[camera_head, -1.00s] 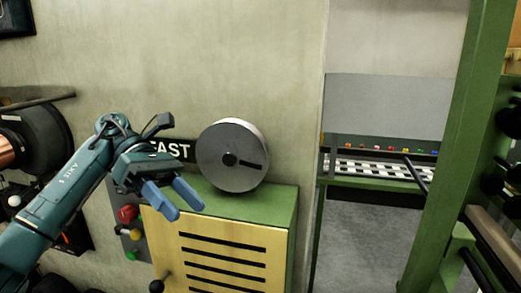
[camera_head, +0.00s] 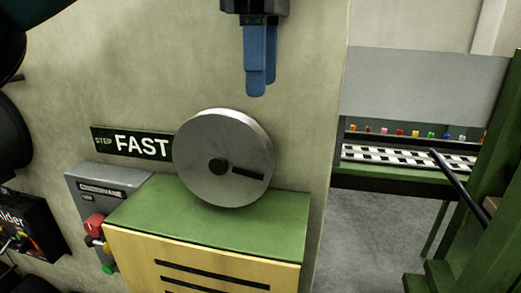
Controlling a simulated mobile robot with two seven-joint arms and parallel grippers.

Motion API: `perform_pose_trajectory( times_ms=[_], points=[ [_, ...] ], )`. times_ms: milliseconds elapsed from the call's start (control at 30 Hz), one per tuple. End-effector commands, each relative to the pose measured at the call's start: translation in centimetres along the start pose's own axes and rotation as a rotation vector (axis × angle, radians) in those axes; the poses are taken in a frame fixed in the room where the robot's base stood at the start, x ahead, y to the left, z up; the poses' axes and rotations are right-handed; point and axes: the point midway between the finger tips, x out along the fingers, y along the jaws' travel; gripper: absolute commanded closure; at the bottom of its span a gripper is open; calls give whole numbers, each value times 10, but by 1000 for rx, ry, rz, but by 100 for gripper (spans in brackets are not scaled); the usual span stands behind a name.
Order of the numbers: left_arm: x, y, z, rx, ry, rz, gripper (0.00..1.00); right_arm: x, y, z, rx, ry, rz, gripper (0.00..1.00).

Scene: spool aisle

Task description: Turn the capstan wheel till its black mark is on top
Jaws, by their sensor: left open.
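The capstan wheel (camera_head: 212,136) is a grey metal disc with a dark hub, standing upright just above the green top of a cabinet. Its black mark (camera_head: 248,174) is a short bar to the right of the hub, pointing right and slightly down. My left gripper (camera_head: 256,92) hangs fingers down from the top edge, above the wheel and slightly to its right. Its two blue fingers overlap in this view. It is empty and apart from the wheel. My right gripper is not in view.
The green-topped cabinet (camera_head: 160,215) with a slotted yellow front stands below the wheel. A STEP FAST sign (camera_head: 130,143) is on the wall to the left. A grey control box (camera_head: 105,185) with red and green knobs is lower left. A green-framed bench (camera_head: 385,178) stands right.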

Motion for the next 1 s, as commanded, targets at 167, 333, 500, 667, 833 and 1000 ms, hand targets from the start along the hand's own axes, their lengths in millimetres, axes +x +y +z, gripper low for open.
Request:
perform_pose_trajectory(
  times_ms=[167,333,500,667,833,1000],
  points=[
    [46,0,-1,3,-5,-4,51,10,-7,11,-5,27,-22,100],
    [76,0,-1,2,-3,-2,51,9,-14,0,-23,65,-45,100],
    [101,0,-1,1,-3,-2,51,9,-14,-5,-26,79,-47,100],
    [114,0,0,0,-3,-1,51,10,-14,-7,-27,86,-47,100],
    [117,0,0,0,-4,-1,51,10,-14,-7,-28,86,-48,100],
    [116,0,0,1,-4,-1,52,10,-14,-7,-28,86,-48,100]
  ],
)
